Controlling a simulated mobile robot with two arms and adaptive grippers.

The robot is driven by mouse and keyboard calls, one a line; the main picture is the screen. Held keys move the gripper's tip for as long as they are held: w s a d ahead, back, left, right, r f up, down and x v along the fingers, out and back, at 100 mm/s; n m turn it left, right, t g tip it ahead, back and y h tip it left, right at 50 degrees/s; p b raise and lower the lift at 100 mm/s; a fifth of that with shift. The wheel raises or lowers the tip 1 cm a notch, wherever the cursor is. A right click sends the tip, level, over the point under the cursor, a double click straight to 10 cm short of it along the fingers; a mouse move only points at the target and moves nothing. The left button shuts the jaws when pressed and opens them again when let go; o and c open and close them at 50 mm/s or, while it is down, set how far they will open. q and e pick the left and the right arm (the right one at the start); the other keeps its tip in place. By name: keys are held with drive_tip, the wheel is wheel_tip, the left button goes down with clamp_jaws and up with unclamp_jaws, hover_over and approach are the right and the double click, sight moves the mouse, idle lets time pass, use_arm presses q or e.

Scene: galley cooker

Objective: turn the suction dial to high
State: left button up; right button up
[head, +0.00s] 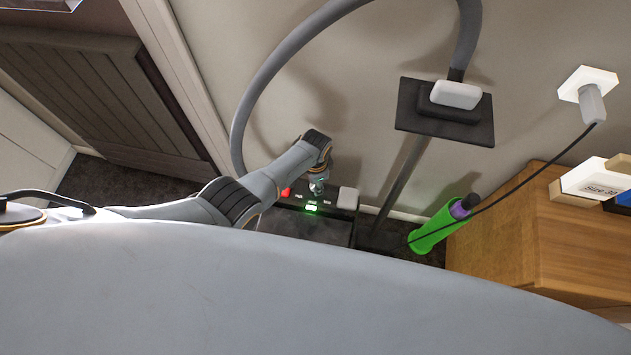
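A dark box-shaped unit (300,226) stands on the floor by the wall, with a grey hose (277,62) looping up from beside it. Its top carries a red part (286,192), small pale labels, a lit green light (311,207) and a light grey block (347,198). My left arm reaches in from the left, and my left gripper (317,187) is small and low over the unit's top, between the red part and the grey block. I cannot tell whether its fingers are apart or touch anything. No dial is clearly visible; the gripper may hide it. My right gripper is out of view.
A stand with a dark plate (437,124) holds a pale hose end (456,94) at the right. A green holder (434,227), a wooden cabinet (540,225) and a plugged-in cable (540,168) are further right. A large grey surface fills the foreground.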

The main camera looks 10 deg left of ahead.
use_arm(q)
drive_tip(key=m, duration=0.4)
drive_tip(key=shift+m, duration=0.4)
drive_tip(key=shift+w, duration=0.1)
drive_tip(key=o, duration=1.2)
drive_tip(key=shift+c, duration=0.2)
drive_tip(key=shift+r, duration=0.15)
wheel_tip(320, 180, up, 12)
idle(0.4)
